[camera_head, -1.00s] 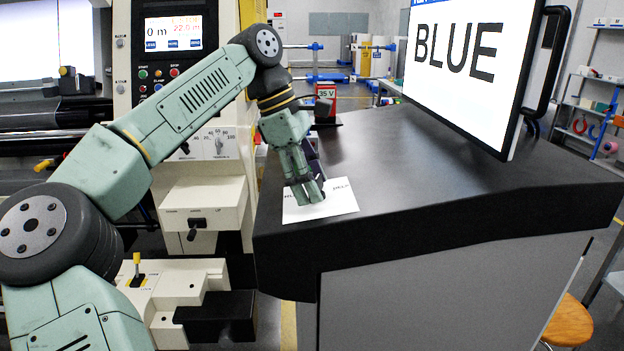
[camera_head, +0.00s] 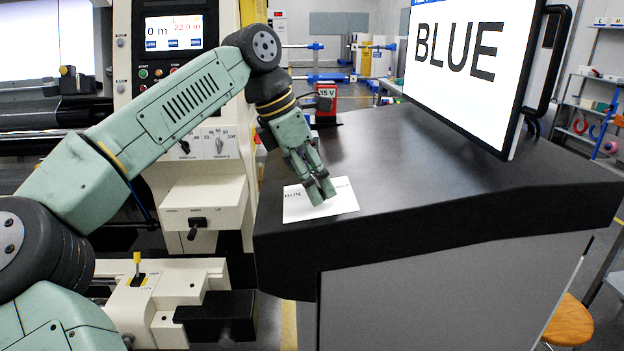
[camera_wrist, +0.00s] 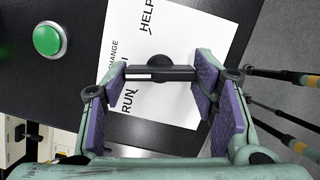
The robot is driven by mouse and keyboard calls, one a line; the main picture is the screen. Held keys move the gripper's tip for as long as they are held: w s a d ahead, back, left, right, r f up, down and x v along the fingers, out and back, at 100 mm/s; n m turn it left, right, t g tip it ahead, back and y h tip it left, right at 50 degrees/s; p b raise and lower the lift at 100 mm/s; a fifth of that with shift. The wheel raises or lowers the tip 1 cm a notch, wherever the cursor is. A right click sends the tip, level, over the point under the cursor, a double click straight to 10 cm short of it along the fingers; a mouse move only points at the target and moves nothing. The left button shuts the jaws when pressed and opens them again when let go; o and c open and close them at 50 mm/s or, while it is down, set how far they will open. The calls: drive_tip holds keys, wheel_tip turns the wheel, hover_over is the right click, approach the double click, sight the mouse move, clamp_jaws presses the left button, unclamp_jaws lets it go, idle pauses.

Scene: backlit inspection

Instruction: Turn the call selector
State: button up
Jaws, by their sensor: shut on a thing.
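The call selector (camera_wrist: 160,73) is a black bar knob with a white line on its left half. It sits on a white label plate (camera_wrist: 178,105) printed HELP, CHANGE and RUN. The line points left, towards the side with CHANGE and RUN; the exact mark is partly hidden by a finger. My gripper (camera_wrist: 165,84) is shut on the bar, with a purple-padded finger at each end. In the head view my gripper (camera_head: 320,194) reaches down over the plate (camera_head: 300,212), tilted, and its fingers hide the selector.
A green push button (camera_wrist: 48,40) is on the black console near the plate. A large screen (camera_head: 465,65) reading BLUE stands on the console top (camera_head: 400,160). A cream machine panel (camera_head: 205,195) with knobs and levers is close to my arm on the left.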

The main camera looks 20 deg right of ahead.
drive_tip(key=n+t, duration=0.1)
drive_tip(key=n, duration=0.3)
drive_tip(key=shift+s+n, duration=0.1)
drive_tip(key=shift+n, duration=0.2)
drive_tip(key=n+t+b, duration=0.1)
drive_tip(key=n, duration=0.3)
drive_tip(key=shift+d+y, duration=0.15)
drive_tip(key=shift+y, duration=0.25)
drive_tip(key=shift+n, duration=0.4)
drive_tip(key=o, duration=1.2)
drive_tip(key=shift+c, duration=0.2)
drive_tip(key=v, duration=1.2)
drive_tip(key=shift+s, duration=0.1)
